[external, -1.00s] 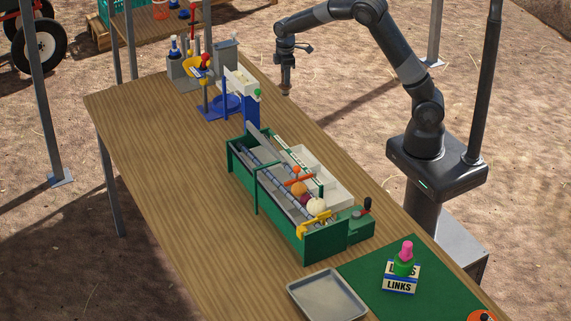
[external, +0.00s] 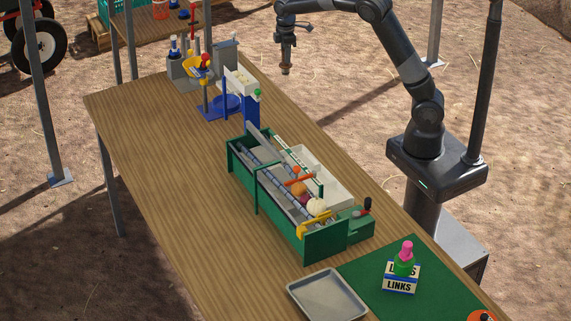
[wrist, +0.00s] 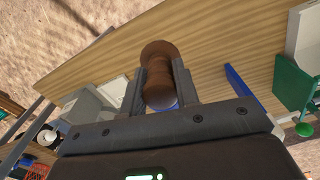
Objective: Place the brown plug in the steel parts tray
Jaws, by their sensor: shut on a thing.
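My gripper (external: 287,68) is in the air beyond the far edge of the table, at the upper middle of the external view. In the wrist view my gripper (wrist: 160,84) is shut on the brown plug (wrist: 161,60), a rounded brown piece with a narrower waist between the two fingers. In the external view a small brown tip of the plug (external: 285,71) shows under the fingers. The steel parts tray (external: 328,296) is a shallow grey metal tray at the near end of the table, empty, far from my gripper.
A green sorting machine (external: 327,239) with coloured balls stands mid-table, between my gripper and the tray. A blue stand (external: 251,110) and grey holders (external: 185,72) are at the far end. A LINKS box (external: 400,285) sits on a green mat (external: 365,270). The table's left side is clear.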

